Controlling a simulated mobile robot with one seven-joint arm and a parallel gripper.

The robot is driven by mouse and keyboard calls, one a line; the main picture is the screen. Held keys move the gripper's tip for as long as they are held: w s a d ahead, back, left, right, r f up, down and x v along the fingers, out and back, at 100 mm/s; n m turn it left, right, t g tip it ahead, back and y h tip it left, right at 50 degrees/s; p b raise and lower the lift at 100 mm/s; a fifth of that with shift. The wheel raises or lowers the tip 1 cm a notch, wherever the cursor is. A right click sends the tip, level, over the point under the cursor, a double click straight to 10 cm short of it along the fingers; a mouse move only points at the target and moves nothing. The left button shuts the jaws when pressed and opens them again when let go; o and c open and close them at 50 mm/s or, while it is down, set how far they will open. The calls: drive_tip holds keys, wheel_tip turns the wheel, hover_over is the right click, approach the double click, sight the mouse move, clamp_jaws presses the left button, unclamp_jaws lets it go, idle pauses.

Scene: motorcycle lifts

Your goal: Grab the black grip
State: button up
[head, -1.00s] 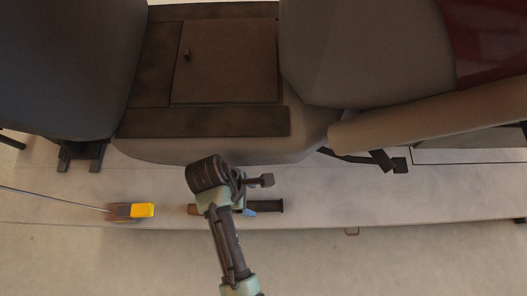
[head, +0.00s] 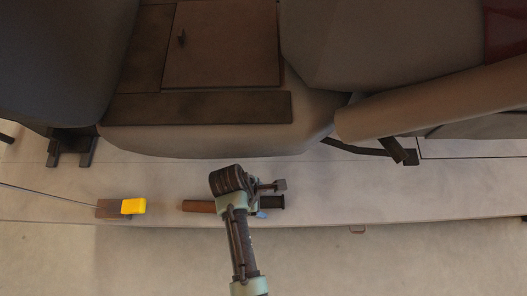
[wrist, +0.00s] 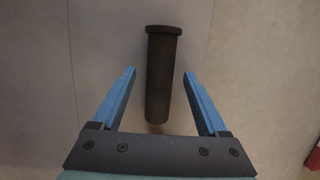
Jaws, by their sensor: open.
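The black grip (head: 274,201) is a short dark cylinder lying on the pale lift platform, partly hidden by my arm in the head view. In the wrist view the black grip (wrist: 162,80) lies lengthwise, its flanged end at the far side. My gripper (wrist: 160,74) is open, with one blue finger on each side of the grip and a gap on both sides. In the head view only a bit of blue finger on my gripper (head: 262,214) shows. Whether the fingers are down at the grip's height, I cannot tell.
A brown cylinder (head: 198,206) lies just left of my arm. Further left is a yellow-and-brown block (head: 133,206) with a thin rod. A large grey motorcycle body (head: 230,140) overhangs the platform behind. The platform is clear to the right of the grip.

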drive_tip(key=shift+c, duration=0.4)
drive_tip(key=shift+r, duration=0.1)
clamp_jaws()
